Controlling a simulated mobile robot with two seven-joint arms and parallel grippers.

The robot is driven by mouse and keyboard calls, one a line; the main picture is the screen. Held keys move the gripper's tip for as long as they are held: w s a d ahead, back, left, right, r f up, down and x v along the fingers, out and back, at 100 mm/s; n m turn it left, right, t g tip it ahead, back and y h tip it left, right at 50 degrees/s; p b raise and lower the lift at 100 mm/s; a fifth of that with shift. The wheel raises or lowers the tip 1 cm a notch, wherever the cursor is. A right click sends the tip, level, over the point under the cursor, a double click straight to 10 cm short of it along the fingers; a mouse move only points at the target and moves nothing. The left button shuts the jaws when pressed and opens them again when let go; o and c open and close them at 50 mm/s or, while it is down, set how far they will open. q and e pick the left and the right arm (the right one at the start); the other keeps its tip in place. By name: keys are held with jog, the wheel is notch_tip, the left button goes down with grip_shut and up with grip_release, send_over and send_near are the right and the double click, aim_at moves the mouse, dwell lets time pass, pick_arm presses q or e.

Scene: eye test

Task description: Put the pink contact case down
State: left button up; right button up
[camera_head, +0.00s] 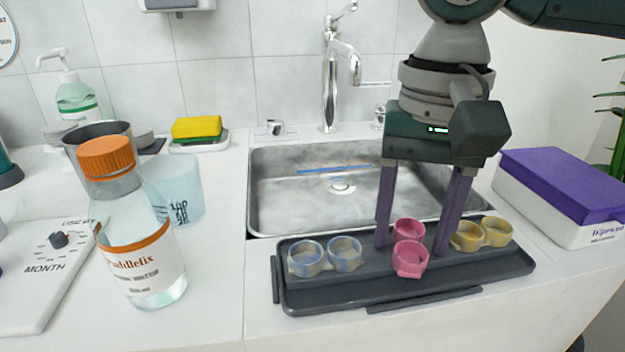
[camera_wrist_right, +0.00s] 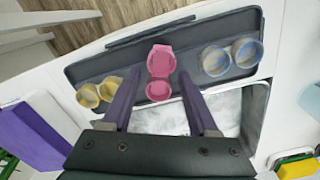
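The pink contact case (camera_head: 410,262) lies open in the dark grey tray (camera_head: 330,294), between a blue case and a yellow case. Its two round cups point toward and away from the sink. It also shows in the wrist view (camera_wrist_right: 161,62). My right gripper (camera_head: 413,250) points down over the tray, with one purple finger on each side of the pink case. In the wrist view my right gripper (camera_wrist_right: 160,75) shows gaps between its fingers and the case, so it is open and holds nothing. My left gripper is in neither view.
The blue case (camera_head: 345,255) is left of the pink one and the yellow case (camera_head: 496,232) is right. Behind the tray is a steel sink (camera_head: 290,205) with a tap (camera_head: 330,90). A bottle (camera_head: 140,245) stands at left, a purple-lidded box (camera_head: 565,185) at right.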

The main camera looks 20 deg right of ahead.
aim_at(407, 247)
jog(key=shift+r, duration=0.1)
notch_tip(407, 247, up, 12)
jog(key=p, duration=0.3)
jog(key=a+f+n, duration=0.1)
jog(key=a+f, duration=0.1)
jog(key=s+a+f+n+y, duration=0.1)
jog(key=a+f+n, duration=0.1)
jog(key=f, duration=0.1)
jog(key=s+a+f+n, duration=0.1)
jog(key=a+f+n, duration=0.1)
jog(key=a, duration=0.1)
jog(key=shift+s+f+t, duration=0.15)
jog(key=shift+s+t, duration=0.05)
jog(key=shift+t, duration=0.2)
jog(key=s+a+f+n+t+y, duration=0.2)
jog(key=s+a+f+n, duration=0.1)
jog(key=s+a+f, duration=0.15)
jog(key=s+d+f+n+h, duration=0.1)
jog(key=s+d+f, duration=0.3)
jog(key=s+d, duration=0.4)
jog(key=shift+s+d+f+t+h, duration=0.2)
jog(key=shift+s+t+h, duration=0.3)
jog(key=shift+h, duration=0.4)
